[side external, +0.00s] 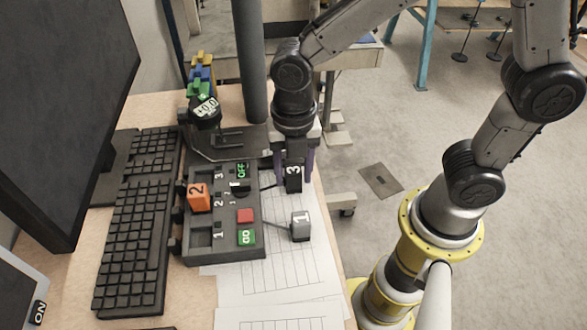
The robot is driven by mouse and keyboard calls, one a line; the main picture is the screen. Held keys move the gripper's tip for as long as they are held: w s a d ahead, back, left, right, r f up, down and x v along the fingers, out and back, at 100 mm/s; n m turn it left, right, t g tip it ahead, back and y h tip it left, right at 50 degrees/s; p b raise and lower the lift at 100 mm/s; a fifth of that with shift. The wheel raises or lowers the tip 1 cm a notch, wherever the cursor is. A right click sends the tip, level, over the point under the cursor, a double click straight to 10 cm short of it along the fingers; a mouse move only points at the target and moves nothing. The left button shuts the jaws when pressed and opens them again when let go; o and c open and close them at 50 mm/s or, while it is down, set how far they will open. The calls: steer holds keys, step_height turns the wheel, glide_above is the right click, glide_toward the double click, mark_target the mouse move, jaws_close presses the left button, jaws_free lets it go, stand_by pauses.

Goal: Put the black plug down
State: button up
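The black plug (293,176), marked with a white 3, is upright over the paper sheets to the right of the dark switch box. My gripper (295,166) points down with one purple finger on each side of the plug. Whether the fingers press on it or stand slightly apart cannot be told. Whether the plug's lower end touches the paper is also unclear. A dark cable runs from near the plug toward the box (191,252).
A grey plug (301,226) marked 1 stands on the paper (285,265) nearer the camera. An orange plug (198,196) marked 2 sits in the box. A keyboard (135,230) and monitor (60,90) are at left. A dark post (250,60) stands behind.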

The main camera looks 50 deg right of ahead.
mark_target(294, 170)
steer(key=shift+o, duration=0.8)
step_height(294, 170, up, 12)
steer(key=r, duration=0.1)
steer(key=s+d+m+t, duration=0.2)
steer(key=s+d+m, duration=0.3)
steer(key=m, duration=0.8)
steer(key=s+d+m+t, duration=0.3)
steer(key=s+d+m, duration=0.2)
steer(key=d+m, duration=0.4)
steer(key=m, duration=0.5)
steer(key=shift+s+f+t, duration=0.25)
steer(key=shift+f+t, duration=0.05)
